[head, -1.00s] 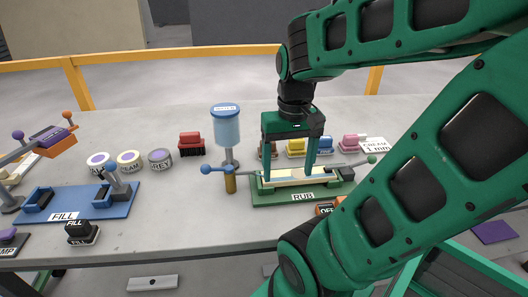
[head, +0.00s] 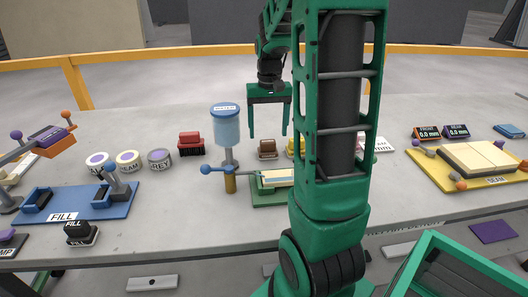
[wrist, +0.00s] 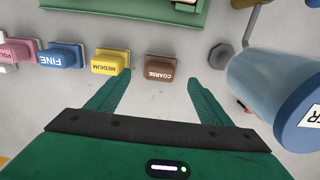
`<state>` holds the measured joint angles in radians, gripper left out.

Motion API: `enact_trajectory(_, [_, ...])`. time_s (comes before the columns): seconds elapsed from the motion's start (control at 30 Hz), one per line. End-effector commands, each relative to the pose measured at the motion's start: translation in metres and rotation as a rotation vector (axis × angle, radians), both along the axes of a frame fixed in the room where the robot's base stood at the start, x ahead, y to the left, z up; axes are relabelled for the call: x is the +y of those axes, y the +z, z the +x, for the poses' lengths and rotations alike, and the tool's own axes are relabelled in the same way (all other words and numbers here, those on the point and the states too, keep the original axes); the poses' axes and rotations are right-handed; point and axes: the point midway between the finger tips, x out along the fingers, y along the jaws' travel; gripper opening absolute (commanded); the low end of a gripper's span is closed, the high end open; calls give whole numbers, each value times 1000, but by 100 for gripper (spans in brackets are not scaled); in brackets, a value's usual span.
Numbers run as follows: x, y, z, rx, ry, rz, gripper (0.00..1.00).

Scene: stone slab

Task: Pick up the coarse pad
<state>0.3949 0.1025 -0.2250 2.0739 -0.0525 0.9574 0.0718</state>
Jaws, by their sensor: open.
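The coarse pad (wrist: 172,68) is a small brown block labelled COARSE, lying on the slab. In the wrist view it is ahead of my gripper (wrist: 163,88), roughly between the lines of the two fingers and nearer the middle than either tip. In the head view the brown pad (head: 267,149) sits behind the green RUB station, below and between the fingers of my gripper (head: 268,137). My gripper is open and empty, pointing down above the slab. It does not touch the pad.
The yellow MEDIUM pad (wrist: 110,61) sits close beside the left finger. The blue FINE pad (wrist: 66,56) is farther left. A blue cylinder on a stand (head: 227,126) rises just to the gripper's side. The green RUB station (head: 268,190) lies in front; a red brush (head: 191,143) stands left.

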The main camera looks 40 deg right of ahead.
Motion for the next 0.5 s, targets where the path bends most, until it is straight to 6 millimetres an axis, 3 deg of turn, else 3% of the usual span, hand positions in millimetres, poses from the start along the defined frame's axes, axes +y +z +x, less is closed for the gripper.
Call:
enact_trajectory(0.27, [1,-21,0,1,1,1,73])
enact_trajectory(0.5, [-1,-53,3,2,1,2,73])
